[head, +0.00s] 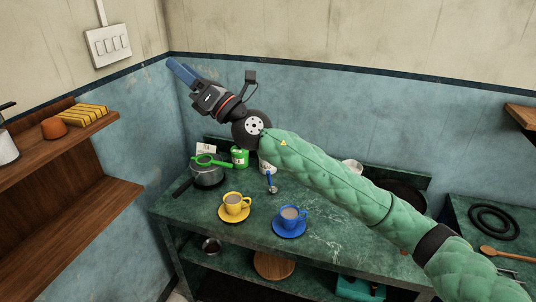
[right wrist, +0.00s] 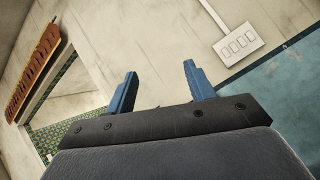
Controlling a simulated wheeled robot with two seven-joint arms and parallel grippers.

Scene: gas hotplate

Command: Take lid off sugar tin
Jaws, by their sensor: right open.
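A green tin (head: 240,157) with a pale label stands at the back of the green worktop. A whitish container (head: 267,167) stands right of it, mostly hidden behind my right arm. I cannot read the lettering, so I cannot tell which is the sugar tin, and no loose lid is identifiable. My right gripper (head: 181,70) is raised high against the wall, up and left of the tins and well apart from them. Its blue fingers are open and empty in the right wrist view (right wrist: 160,80). My left gripper is out of view.
A pot (head: 207,175) with a green strainer stands left of the tins. A yellow cup (head: 233,203), a blue cup (head: 290,217) and a small spoon-like utensil (head: 271,183) are in front. Wooden shelves (head: 90,205) are at left. A wall switch (head: 108,45) is above.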

